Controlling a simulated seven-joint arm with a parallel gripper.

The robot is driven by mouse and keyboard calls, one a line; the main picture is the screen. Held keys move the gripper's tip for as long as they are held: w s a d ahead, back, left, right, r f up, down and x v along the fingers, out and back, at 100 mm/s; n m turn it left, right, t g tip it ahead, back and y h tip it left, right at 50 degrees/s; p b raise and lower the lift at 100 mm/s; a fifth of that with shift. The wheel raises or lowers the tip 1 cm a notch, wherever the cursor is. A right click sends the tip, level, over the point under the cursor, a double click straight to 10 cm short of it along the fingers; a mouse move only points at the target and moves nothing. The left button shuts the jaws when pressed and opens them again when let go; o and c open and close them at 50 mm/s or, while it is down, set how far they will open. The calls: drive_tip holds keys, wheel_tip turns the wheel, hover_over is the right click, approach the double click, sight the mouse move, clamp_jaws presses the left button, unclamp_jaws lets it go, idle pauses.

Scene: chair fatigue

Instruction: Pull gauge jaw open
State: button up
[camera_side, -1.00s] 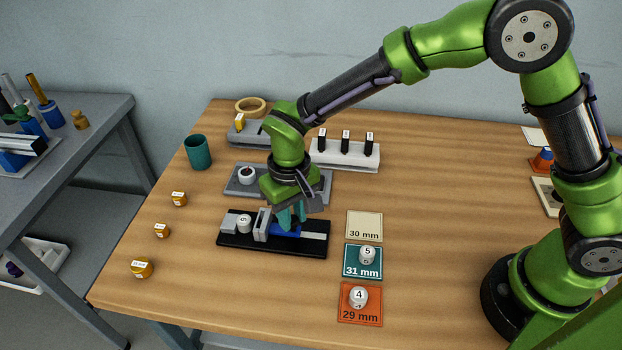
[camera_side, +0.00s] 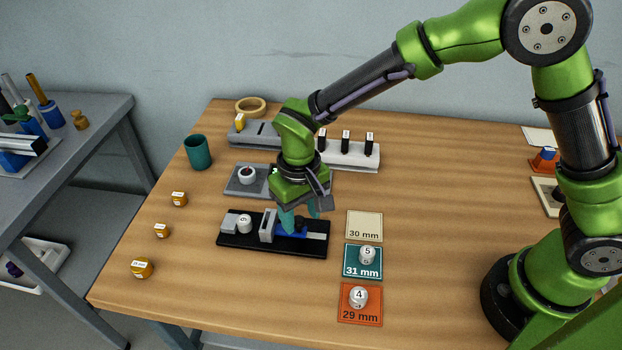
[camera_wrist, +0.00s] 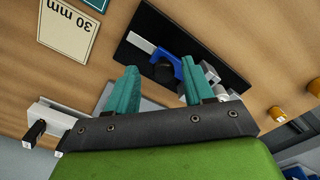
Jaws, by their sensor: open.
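The gauge has a black base (camera_side: 232,246) with a light rail, a grey upright jaw (camera_side: 268,225) and a blue slide part (camera_side: 295,231) on it. A white numbered cylinder (camera_side: 244,224) sits on the left part of the gauge, with a gap between it and the grey jaw. My gripper (camera_side: 301,221) is open over the right part of the gauge, its teal fingers apart and partly hiding the blue part. In the wrist view the blue part (camera_wrist: 191,76) lies near one fingertip of my gripper (camera_wrist: 158,78). Whether they touch is unclear.
Cards marked 30 mm (camera_side: 364,224), 31 mm (camera_side: 348,268) and 29 mm (camera_side: 351,312) lie to the right; the lower two carry white cylinders. A grey tray (camera_side: 236,191) and a white rack (camera_side: 350,160) stand behind. A teal cup (camera_side: 197,152) stands back left.

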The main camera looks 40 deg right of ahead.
sight(300, 219)
wheel_tip(300, 219, up, 16)
drive_tip(key=shift+r, duration=0.2)
idle(0.4)
drive_tip(key=s+d+r+m+t+y, duration=0.1)
drive_tip(key=s+d+m+t, duration=0.1)
drive_tip(key=s+d, duration=0.4)
drive_tip(key=s+d+r+m+t+y, duration=0.1)
drive_tip(key=s+d+t, duration=0.4)
drive_tip(key=d, duration=0.8)
drive_tip(key=shift+s+d+r+m, duration=0.35)
drive_tip(key=shift+s+r+m, duration=0.2)
drive_tip(key=shift+s, duration=0.7)
